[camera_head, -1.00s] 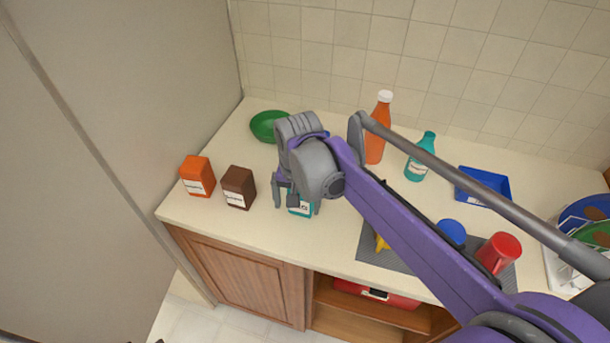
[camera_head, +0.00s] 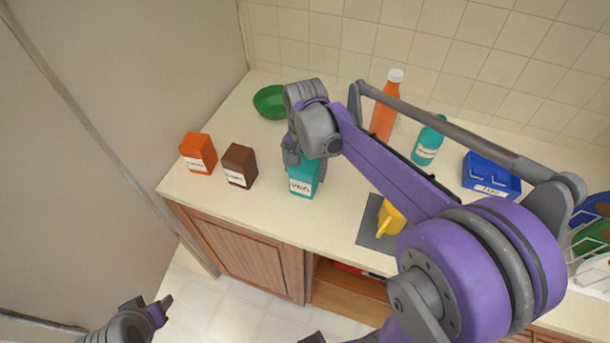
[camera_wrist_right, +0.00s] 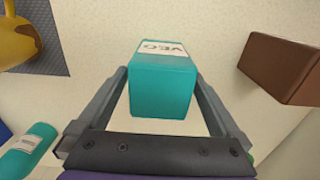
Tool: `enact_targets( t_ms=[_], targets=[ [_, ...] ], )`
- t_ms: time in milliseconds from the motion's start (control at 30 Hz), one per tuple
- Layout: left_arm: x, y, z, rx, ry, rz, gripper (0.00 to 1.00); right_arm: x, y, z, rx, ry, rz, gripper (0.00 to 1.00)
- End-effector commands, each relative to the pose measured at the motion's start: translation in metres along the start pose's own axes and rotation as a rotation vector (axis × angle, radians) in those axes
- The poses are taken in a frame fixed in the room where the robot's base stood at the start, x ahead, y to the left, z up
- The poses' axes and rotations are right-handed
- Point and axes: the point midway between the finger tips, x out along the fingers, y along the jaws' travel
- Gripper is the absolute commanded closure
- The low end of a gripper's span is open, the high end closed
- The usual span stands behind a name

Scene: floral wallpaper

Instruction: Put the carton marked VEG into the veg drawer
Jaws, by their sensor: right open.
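The teal carton (camera_head: 304,178) with a white label that seems to read VEG stands upright on the counter. In the right wrist view the carton (camera_wrist_right: 162,85) sits between the two fingers of my right gripper (camera_wrist_right: 165,112), with a gap on each side. My right gripper (camera_head: 300,155) is open around the carton's upper part, and its fingers are partly hidden in the head view. My left gripper (camera_head: 145,312) is at the bottom left, low over the floor; its jaws are unclear. No veg drawer is recognisable.
A brown carton (camera_head: 239,164) and an orange carton (camera_head: 198,152) stand left of the teal one. A green bowl (camera_head: 270,102) is behind. An orange bottle (camera_head: 385,110), teal bottle (camera_head: 428,142), blue box (camera_head: 490,178) and yellow object (camera_head: 389,217) are to the right.

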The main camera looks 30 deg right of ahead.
Motion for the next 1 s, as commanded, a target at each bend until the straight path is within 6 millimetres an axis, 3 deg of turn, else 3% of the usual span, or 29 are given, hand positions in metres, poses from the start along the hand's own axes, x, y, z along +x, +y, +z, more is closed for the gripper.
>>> enact_targets(
  t_ms=[400,700,1000],
  targets=[
    [-0.001,0.000,-0.001,0.000,0.001,0.000,0.50,0.049,-0.001,-0.001,-0.001,0.000,0.000,0.00],
    [-0.001,0.000,-0.001,0.000,0.001,0.000,0.50,0.054,0.000,0.000,0.000,0.000,0.000,0.00],
    [-0.001,0.000,-0.001,0.000,0.001,0.000,0.50,0.054,0.000,0.000,0.000,0.000,0.000,0.52]
  ],
)
